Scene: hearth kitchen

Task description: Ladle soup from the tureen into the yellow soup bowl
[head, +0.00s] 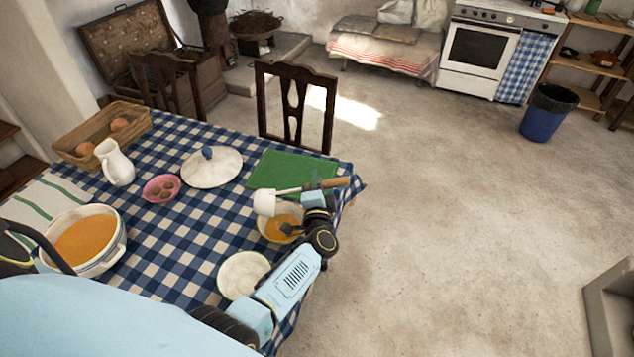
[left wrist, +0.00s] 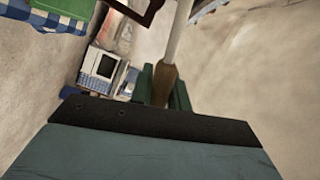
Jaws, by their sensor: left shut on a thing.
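My left gripper (head: 317,185) is shut on the ladle's brown wooden handle, which also shows between the fingers in the left wrist view (left wrist: 163,85). The ladle's white cup (head: 265,202) hangs at the left end, in front of the green board and over the far left rim of the yellow soup bowl. I cannot tell what the cup holds. The yellow soup bowl (head: 269,236) has orange soup in it and is partly hidden by my left arm. The white tureen (head: 112,256) with orange soup stands at the left of the table. My right gripper is not in view.
A green board (head: 280,170), white lid (head: 212,171), pink dish (head: 160,189), white jug (head: 116,163) and basket (head: 100,130) are on the checked cloth. A pale plate (head: 240,272) lies beside my left arm. A chair (head: 295,105) stands behind.

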